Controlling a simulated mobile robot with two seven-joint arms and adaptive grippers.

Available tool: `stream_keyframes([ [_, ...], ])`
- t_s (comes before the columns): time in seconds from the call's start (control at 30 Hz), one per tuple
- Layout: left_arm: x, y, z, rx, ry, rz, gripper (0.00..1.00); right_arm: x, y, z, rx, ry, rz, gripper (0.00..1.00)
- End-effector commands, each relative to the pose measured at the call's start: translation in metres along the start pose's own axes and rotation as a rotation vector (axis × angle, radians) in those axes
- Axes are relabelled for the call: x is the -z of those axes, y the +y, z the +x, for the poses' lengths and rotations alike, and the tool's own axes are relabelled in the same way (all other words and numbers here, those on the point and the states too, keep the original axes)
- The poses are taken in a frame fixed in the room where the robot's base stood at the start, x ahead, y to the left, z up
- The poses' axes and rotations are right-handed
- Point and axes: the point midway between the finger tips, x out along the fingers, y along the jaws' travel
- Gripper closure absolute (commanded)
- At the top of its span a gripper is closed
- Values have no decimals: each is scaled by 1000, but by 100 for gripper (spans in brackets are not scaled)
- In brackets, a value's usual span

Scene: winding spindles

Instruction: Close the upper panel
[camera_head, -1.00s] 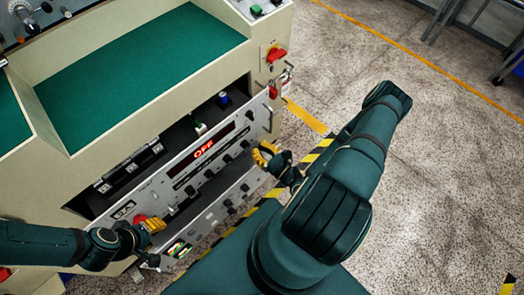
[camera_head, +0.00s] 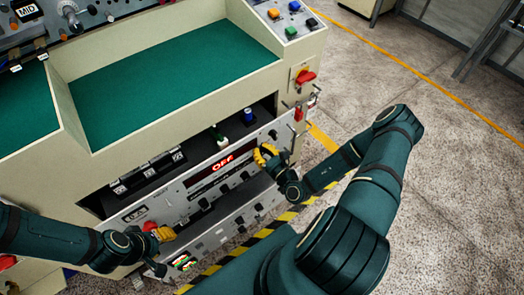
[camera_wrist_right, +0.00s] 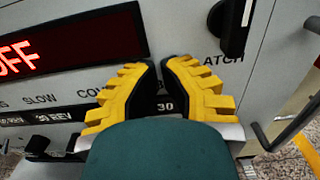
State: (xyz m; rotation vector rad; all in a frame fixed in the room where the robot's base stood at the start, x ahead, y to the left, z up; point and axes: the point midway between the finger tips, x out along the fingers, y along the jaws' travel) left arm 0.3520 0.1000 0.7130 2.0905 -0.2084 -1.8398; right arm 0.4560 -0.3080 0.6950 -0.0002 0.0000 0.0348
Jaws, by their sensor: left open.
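The upper panel (camera_head: 185,190) is the grey front plate with the red OFF display. It is tilted outward, and the dark compartment behind it shows above its top edge. My right gripper (camera_head: 264,155) is at the panel's front face, right of the display. In the right wrist view its yellow fingers (camera_wrist_right: 160,66) converge at the tips with nothing seen between them, close to the face; I cannot tell whether they touch. My left gripper (camera_head: 162,236) is open at the panel's lower left, beside a red knob (camera_head: 150,227) that it partly hides.
A lower panel (camera_head: 210,235) with knobs sits below. Small spools (camera_head: 248,115) stand in the open compartment. A green worktop (camera_head: 180,75) lies above, and a red switch (camera_head: 305,76) is on the cabinet's right. Floor at the right is clear.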

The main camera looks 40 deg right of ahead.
Motion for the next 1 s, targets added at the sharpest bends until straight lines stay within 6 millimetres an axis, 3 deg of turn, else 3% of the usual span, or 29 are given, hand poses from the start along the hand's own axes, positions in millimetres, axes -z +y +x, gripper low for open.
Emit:
stream_keyframes([
  [0.17,0,2,-6,0,-2,0,53,-1,0,17,-3,-2,-3,100],
  [0.4,-2,7,-18,0,-8,-1,53,-2,1,86,-3,-4,-4,100],
  [0.6,-2,7,-19,0,-10,-2,53,0,0,126,0,-2,-2,100],
  [1.0,-2,7,-19,0,-10,-2,53,-1,0,137,1,-2,0,100],
])
